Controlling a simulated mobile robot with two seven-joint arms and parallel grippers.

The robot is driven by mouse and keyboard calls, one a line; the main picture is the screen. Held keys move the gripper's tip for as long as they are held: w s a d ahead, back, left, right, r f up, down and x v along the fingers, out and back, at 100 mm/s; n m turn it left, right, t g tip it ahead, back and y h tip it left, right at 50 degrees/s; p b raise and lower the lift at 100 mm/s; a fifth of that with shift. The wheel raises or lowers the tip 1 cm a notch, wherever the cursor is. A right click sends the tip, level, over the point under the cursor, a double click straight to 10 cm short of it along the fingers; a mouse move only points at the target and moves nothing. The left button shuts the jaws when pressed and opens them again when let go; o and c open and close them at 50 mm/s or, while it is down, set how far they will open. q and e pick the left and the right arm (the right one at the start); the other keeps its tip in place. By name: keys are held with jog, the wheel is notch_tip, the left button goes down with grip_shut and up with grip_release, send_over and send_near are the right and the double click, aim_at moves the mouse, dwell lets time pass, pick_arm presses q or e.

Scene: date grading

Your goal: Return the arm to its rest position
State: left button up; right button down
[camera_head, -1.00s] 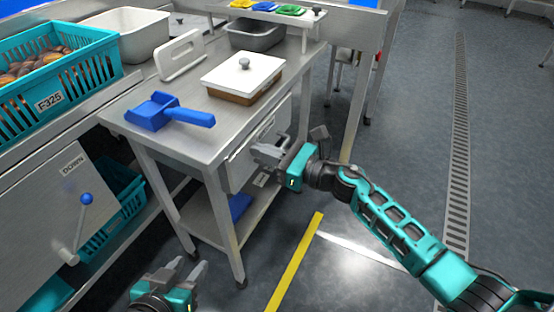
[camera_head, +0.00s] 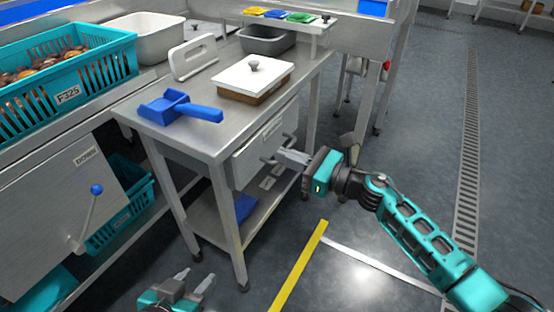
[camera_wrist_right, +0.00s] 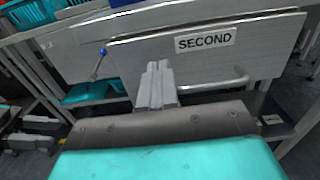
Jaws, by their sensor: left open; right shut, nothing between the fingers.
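My right gripper (camera_head: 291,157) is in front of the drawer (camera_head: 265,140) of the steel table, in the head view. In the right wrist view its two fingers (camera_wrist_right: 157,86) are together with nothing between them. The drawer front there carries the label "SECOND" (camera_wrist_right: 205,41) and a bar handle (camera_wrist_right: 215,84). The drawer looks shut or nearly so. My left gripper (camera_head: 192,283) is low at the bottom of the head view, its fingers spread and empty.
On the table (camera_head: 140,113) are a blue scoop (camera_head: 180,107), a white-lidded box (camera_head: 254,76), a white handled piece (camera_head: 194,58) and a grey tub (camera_head: 266,40). A teal crate (camera_head: 62,97) of dates stands at left. The floor (camera_head: 400,150) on the right is open.

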jog(key=s+d+m+t+h, duration=0.4)
jog(key=s+d+m+t, duration=0.3)
jog(key=m, duration=0.9)
jog(key=s+d+f+m+g+h, duration=0.1)
jog(key=s+f+m+g+h, duration=0.45)
jog(key=m, duration=0.85)
jog(key=s+f+m+g+h, duration=0.15)
jog(key=s+f+m, duration=0.5)
jog(key=m, duration=0.75)
pick_arm(q)
jog(key=s+a+r+y+p, duration=0.1)
jog(key=a+r+p, duration=0.3)
jog(key=r+p, duration=1)
jog(key=p, duration=0.6)
jog(key=shift+s+r, duration=0.15)
jog(key=shift+s, duration=0.15)
pick_arm(e)
jog(key=s+d+r+h, duration=0.1)
jog(key=s+d+r, duration=0.1)
jog(key=r, duration=0.5)
jog(key=s+d+r+h, duration=0.1)
jog(key=s+d+r, duration=0.1)
jog(key=r, duration=0.6)
jog(key=shift+m+t, duration=0.3)
jog(key=shift+t, duration=0.1)
